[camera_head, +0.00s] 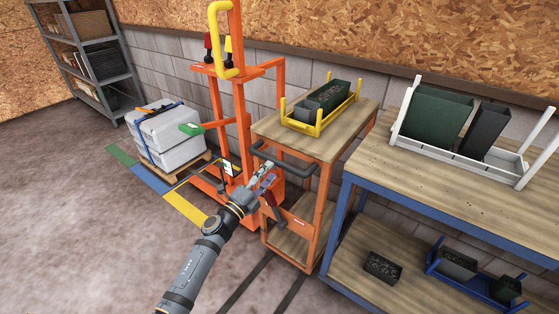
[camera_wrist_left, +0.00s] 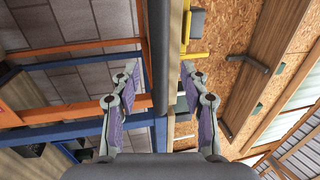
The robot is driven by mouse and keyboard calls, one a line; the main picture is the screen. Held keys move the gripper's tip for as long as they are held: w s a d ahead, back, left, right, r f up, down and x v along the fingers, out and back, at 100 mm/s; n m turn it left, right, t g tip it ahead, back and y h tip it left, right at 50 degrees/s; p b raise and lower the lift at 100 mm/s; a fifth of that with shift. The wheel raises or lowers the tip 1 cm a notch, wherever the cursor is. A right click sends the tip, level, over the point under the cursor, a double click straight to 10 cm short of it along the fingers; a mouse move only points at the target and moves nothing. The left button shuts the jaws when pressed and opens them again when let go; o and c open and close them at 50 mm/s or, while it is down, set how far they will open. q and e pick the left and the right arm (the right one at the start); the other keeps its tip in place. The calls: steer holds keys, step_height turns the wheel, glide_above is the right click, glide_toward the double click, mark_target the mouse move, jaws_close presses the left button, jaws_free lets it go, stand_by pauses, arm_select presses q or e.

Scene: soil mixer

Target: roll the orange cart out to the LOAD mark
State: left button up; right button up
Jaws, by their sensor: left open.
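The orange cart (camera_head: 318,205) has a wooden top and a lower shelf and stands against the block wall, beside the blue-framed bench. Its dark handle bar (camera_head: 284,160) sticks out at the front of the top. My left gripper (camera_head: 264,172) is open at the left part of this handle. In the left wrist view the dark handle bar (camera_wrist_left: 159,50) runs between the spread fingers of my left gripper (camera_wrist_left: 160,72); I cannot tell whether they touch it. I can read no LOAD lettering on the floor. My right gripper is out of view.
A yellow rack with dark boxes (camera_head: 322,108) sits on the cart. An orange post machine (camera_head: 240,110) stands close on its left, beside white bags on a pallet (camera_head: 172,158). The blue-framed bench (camera_head: 440,212) is close on the right. Dark floor strips (camera_head: 245,283) lead from the cart across open floor.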

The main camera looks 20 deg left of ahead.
mark_target(278, 163)
arm_select(q)
steer(key=x, duration=0.5)
steer(key=shift+w+d, duration=0.15)
steer(key=shift+w, duration=0.25)
steer(key=shift+c, duration=0.2)
jaws_close()
